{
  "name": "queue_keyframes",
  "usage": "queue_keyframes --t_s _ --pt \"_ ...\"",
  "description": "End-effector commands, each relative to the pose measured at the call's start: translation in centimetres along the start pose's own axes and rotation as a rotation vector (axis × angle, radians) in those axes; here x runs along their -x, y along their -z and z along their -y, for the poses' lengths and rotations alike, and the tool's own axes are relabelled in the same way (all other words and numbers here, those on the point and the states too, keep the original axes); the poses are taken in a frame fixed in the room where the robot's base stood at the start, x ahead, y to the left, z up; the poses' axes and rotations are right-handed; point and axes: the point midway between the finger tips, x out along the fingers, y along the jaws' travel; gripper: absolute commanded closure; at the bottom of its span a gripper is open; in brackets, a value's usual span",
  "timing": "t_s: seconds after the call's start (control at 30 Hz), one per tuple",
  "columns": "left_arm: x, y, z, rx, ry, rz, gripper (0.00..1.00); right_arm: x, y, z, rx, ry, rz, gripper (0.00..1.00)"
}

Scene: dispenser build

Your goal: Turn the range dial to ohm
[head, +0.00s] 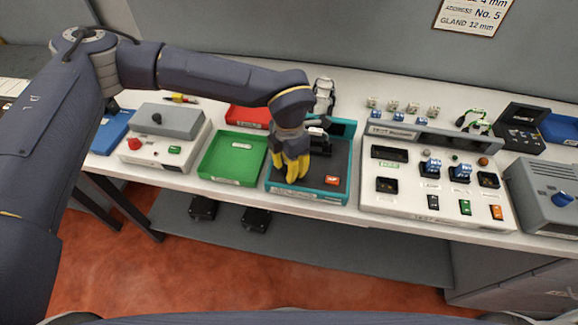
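My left gripper (291,178) points down over the left part of a teal-edged unit (341,184) with a dark top. Its yellow fingers are at or just above that top; I cannot tell whether they touch anything. Whatever lies under the fingers is hidden, and their gap is not clear. An orange button or block (332,181) shows at the unit's right front. No label reading ohm is legible, and I cannot tell which control is the range dial. A blue knob (562,199) sits on a grey box (541,192) at the right edge. My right gripper is out of view.
A green tray (232,157) and a red tray (247,115) lie left of the teal-edged unit. A white box with a red knob (134,143) stands further left. A white test panel (410,206) with switches stands close on the right. The table's front edge is near.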

Motion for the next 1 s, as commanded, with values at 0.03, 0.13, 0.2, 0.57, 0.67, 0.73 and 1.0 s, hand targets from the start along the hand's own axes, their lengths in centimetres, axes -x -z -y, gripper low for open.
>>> queue_keyframes --t_s 0.03,0.13,0.2,0.57,0.67,0.73,1.0 --pt "0.01 -0.01 0.0 0.0 0.0 0.0 0.79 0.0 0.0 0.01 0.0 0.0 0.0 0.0" --pt "0.02 -0.01 0.0 0.0 0.0 0.0 0.9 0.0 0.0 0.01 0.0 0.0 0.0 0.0" --pt "0.02 -0.01 0.0 0.0 0.0 0.0 0.99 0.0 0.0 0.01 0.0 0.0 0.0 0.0" --pt "0.02 -0.01 -0.02 -0.034 -0.001 0.0 1.0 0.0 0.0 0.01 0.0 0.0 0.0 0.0" --pt "0.02 -0.02 -0.03 -0.08 -0.001 0.001 1.0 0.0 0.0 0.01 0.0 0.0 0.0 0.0" --pt "0.05 -0.02 -0.04 -0.124 -0.001 0.0 1.0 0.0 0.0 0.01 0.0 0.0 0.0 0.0" --pt "0.07 -0.03 -0.02 -0.363 -0.001 0.0 1.0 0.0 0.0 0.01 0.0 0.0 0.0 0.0"
